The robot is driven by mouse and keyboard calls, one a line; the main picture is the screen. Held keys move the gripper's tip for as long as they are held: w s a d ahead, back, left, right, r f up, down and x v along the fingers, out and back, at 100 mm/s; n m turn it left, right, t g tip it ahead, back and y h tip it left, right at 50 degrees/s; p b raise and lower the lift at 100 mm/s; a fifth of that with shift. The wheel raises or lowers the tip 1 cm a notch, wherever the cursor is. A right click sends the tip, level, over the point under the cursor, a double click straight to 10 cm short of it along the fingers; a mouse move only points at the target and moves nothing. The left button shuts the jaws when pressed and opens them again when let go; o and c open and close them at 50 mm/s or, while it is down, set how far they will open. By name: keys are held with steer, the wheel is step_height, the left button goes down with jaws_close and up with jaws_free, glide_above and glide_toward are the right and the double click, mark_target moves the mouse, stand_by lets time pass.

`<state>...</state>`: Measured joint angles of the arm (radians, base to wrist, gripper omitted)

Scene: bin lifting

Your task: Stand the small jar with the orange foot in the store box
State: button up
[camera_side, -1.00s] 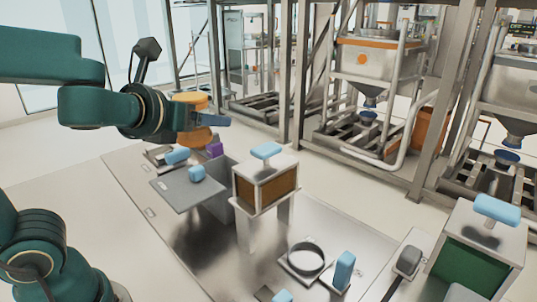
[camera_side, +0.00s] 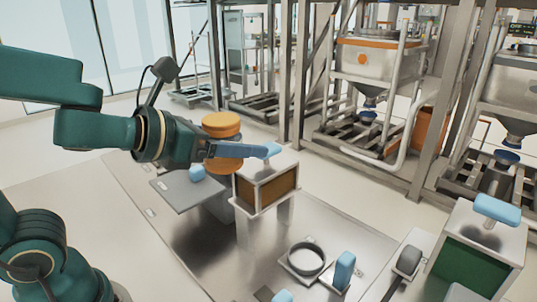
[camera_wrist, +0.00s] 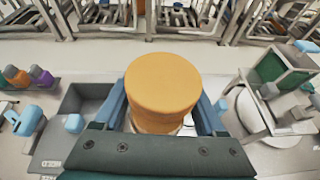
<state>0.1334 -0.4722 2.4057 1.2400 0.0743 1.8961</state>
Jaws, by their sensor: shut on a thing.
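An orange jar (camera_side: 222,124) is held upright in my gripper (camera_side: 240,150), its orange top and lower part showing above and below the blue fingers in the side view. In the wrist view the orange jar (camera_wrist: 163,88) stands between the two fingers (camera_wrist: 162,118), which press on its sides. Its underside is hidden in both views. It is raised above the bench, near the brown-fronted box. Which container is the store box I cannot tell for sure; an open grey box (camera_wrist: 82,103) lies to the left in the wrist view.
A brown-fronted box (camera_side: 268,190) with a blue handle stands on legs beside the jar. A green-fronted box (camera_side: 470,262) is at the right. A round ring (camera_side: 305,259) and an upright blue handle (camera_side: 344,270) sit at the front. Small orange and purple things (camera_wrist: 40,76) stand at left in the wrist view.

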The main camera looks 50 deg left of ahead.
step_height(320, 180, up, 3)
steer(key=a+n+y, duration=0.2)
steer(key=n+y, duration=0.1)
steer(key=y, duration=0.1)
glide_above(312, 250)
step_height(312, 250, down, 14)
steer(key=shift+r, duration=0.2)
steer(key=shift+g, duration=0.3)
steer(key=shift+f, duration=4.8)
steer(key=shift+f, duration=0.1)
steer(key=o, duration=1.4)
steer(key=shift+f, duration=0.1)
steer(key=shift+o, duration=0.2)
